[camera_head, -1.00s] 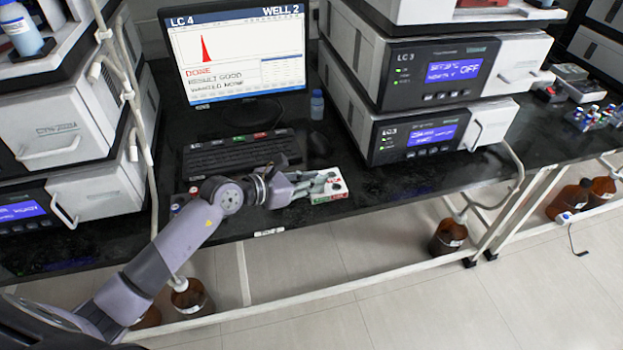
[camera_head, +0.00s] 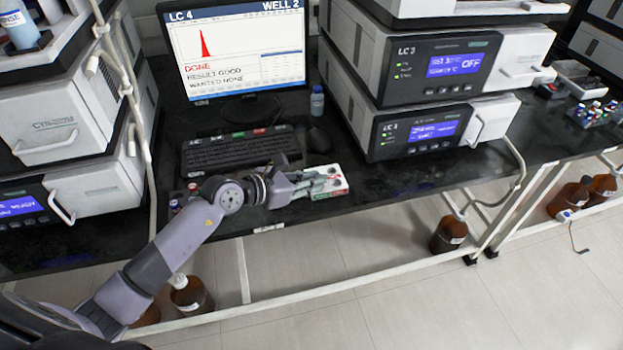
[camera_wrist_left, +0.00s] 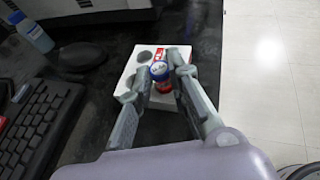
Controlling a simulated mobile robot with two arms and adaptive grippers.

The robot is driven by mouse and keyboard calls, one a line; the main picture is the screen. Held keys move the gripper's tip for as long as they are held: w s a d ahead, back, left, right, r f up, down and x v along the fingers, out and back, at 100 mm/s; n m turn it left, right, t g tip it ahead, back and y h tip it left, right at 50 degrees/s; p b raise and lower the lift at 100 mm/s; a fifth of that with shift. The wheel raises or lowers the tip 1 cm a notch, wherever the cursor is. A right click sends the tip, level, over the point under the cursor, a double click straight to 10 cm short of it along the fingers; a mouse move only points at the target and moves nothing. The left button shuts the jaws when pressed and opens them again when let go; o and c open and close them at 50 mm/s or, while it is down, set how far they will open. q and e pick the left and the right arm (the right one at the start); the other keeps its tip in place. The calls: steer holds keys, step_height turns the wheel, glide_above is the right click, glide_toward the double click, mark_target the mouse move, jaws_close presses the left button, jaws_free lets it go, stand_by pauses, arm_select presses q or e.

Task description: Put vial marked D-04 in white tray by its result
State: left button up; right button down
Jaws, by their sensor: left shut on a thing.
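My left gripper (camera_head: 316,184) is shut on a vial with a blue cap (camera_wrist_left: 160,71) and a reddish-brown body. Its cap marking is too small to read. The vial is between the fingertips, over or at the white tray (camera_wrist_left: 131,69). I cannot tell whether it touches the tray. In the head view the white tray (camera_head: 341,178), with a green and a red patch, lies near the bench's front edge, partly hidden by the fingers. The monitor (camera_head: 243,58) reads LC 4, WELL 2, DONE, RESULT GOOD, WANTED NONE. My right gripper is not in view.
A keyboard (camera_head: 238,152) and a mouse (camera_head: 319,140) lie behind the gripper. A small blue-capped bottle (camera_head: 317,103) stands by the monitor. Stacked instruments (camera_head: 425,131) rise on the right and more (camera_head: 98,195) on the left. The bench front right of the tray is clear.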

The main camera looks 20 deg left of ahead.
arm_select(q)
steer(key=o, duration=0.9)
steer(key=shift+s, duration=0.1)
